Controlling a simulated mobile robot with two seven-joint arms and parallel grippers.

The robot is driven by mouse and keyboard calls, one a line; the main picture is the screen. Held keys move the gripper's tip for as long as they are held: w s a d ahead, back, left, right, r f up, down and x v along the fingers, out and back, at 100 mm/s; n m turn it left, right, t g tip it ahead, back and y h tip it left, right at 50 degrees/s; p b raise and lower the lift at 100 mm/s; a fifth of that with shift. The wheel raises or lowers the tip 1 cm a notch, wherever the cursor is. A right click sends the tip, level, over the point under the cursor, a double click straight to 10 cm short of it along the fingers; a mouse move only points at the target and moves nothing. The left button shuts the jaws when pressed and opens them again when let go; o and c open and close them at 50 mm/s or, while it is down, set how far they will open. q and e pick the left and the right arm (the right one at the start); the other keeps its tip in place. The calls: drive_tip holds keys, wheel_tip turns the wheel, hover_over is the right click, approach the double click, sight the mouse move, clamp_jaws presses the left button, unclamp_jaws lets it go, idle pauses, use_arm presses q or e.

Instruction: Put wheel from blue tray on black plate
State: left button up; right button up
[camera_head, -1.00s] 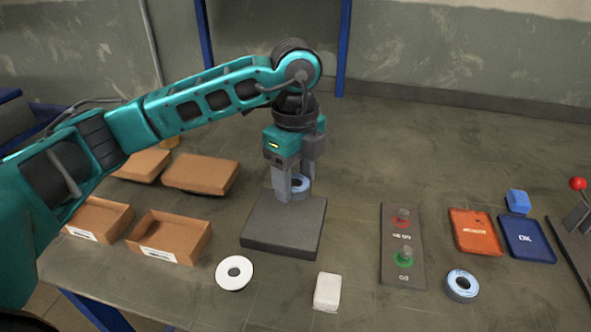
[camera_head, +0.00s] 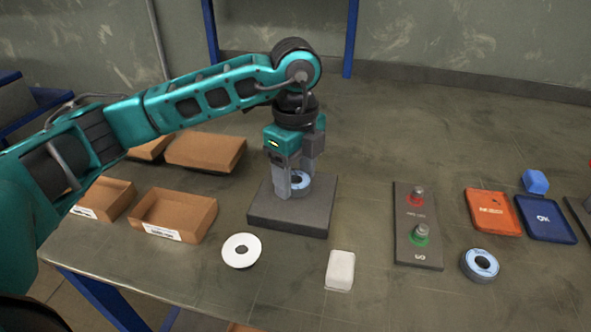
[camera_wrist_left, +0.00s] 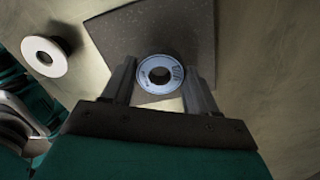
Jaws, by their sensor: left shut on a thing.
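A blue-grey wheel (camera_head: 299,183) with a dark centre hole is between the two fingers of my left gripper (camera_head: 293,188), which is shut on it. In the left wrist view the wheel (camera_wrist_left: 160,88) faces the camera, with a finger on each side (camera_wrist_left: 160,100). The black plate (camera_head: 290,220) lies under the gripper; the wheel is over or on it, and whether it touches cannot be told. The blue tray (camera_head: 545,219), marked OK, is at the right and looks empty. My right gripper is not in view.
A white disc (camera_head: 241,236) and a white block (camera_head: 340,270) lie in front of the plate. Cardboard boxes (camera_head: 172,235) stand left. A button panel (camera_head: 402,225), another blue wheel (camera_head: 480,280), an orange tray (camera_head: 492,228) and a blue block (camera_head: 535,181) are right.

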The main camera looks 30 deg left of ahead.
use_arm(q)
drive_tip(key=shift+f, duration=0.15)
drive_tip(key=shift+f+b, duration=0.35)
drive_tip(key=shift+f, duration=0.05)
idle(0.4)
drive_tip(key=o, duration=1.2)
wheel_tip(320, 180, up, 7)
drive_tip(key=p, duration=0.5)
drive_tip(key=shift+d+f, duration=0.1)
